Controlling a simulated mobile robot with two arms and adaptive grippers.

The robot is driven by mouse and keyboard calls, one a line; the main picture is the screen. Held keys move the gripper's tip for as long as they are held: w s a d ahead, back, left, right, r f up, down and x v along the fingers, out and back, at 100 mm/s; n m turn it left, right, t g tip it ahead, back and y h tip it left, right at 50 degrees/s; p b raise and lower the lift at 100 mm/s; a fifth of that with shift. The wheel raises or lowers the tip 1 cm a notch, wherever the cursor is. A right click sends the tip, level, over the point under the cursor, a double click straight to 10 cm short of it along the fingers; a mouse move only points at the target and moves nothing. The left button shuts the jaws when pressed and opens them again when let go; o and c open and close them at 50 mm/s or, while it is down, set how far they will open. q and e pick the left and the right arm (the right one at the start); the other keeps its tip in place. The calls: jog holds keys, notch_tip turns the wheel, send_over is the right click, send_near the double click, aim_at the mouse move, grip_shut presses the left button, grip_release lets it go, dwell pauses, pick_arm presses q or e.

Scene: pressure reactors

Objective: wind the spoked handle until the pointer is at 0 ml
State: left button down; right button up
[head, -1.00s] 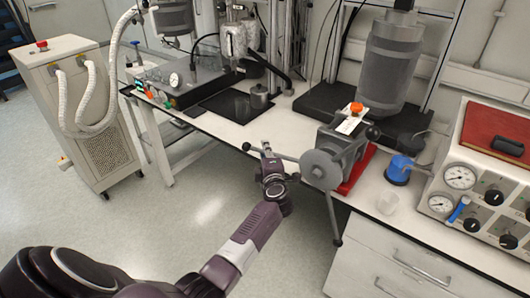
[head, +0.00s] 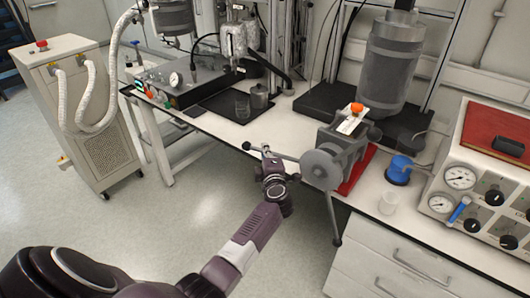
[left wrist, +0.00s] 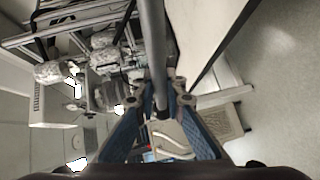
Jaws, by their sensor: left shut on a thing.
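The spoked handle has a round grey hub (head: 321,169) on the front of a grey pump body (head: 345,145). One spoke (head: 285,157) points left and ends in a dark knob, one points down and one to the upper right. My left gripper (head: 268,153) is shut on the left spoke, a little inside its knob. In the left wrist view the spoke (left wrist: 152,50) runs between the fingers (left wrist: 165,102). A small pale plate (head: 350,124) with an orange cap lies on top of the pump. The pointer and its reading are too small to make out. My right gripper is out of view.
The pump stands on a red base (head: 357,170) at the bench's front edge. Drawers (head: 385,265) are below.

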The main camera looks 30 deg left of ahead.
pick_arm(q)
jog(key=shift+r+m+y, duration=0.4)
jog(key=shift+r, duration=0.6)
jog(key=r+m+t, duration=0.1)
jog(key=r, duration=0.1)
jog(key=d+r+m+t+y, duration=0.1)
jog(key=r, duration=0.1)
jog(key=d+r, duration=0.1)
jog(key=r, duration=0.1)
jog(key=shift+r+m+t+y, duration=0.25)
jog(key=shift+m+t+y, duration=0.05)
jog(key=shift+m+t, duration=0.1)
jog(key=d+r+m+t+h+b, duration=0.3)
jog(key=d+r+m+t+h, duration=0.1)
jog(key=d+m, duration=0.4)
jog(key=s+d+r+m+t+h+b, duration=0.1)
jog(key=d+r+m+t+h+b, duration=0.2)
jog(key=d+r+m+t, duration=0.3)
jog(key=shift+s+d+r+m+t+h, duration=0.3)
jog(key=shift+d+m+t+h, duration=0.55)
jog(key=shift+d+m, duration=1.2)
jog(key=shift+w+a+m, duration=0.1)
jog(key=shift+a+m, duration=0.25)
jog(key=c, duration=2)
grip_release()
jog(key=shift+r, duration=0.1)
jog(key=shift+o, duration=0.2)
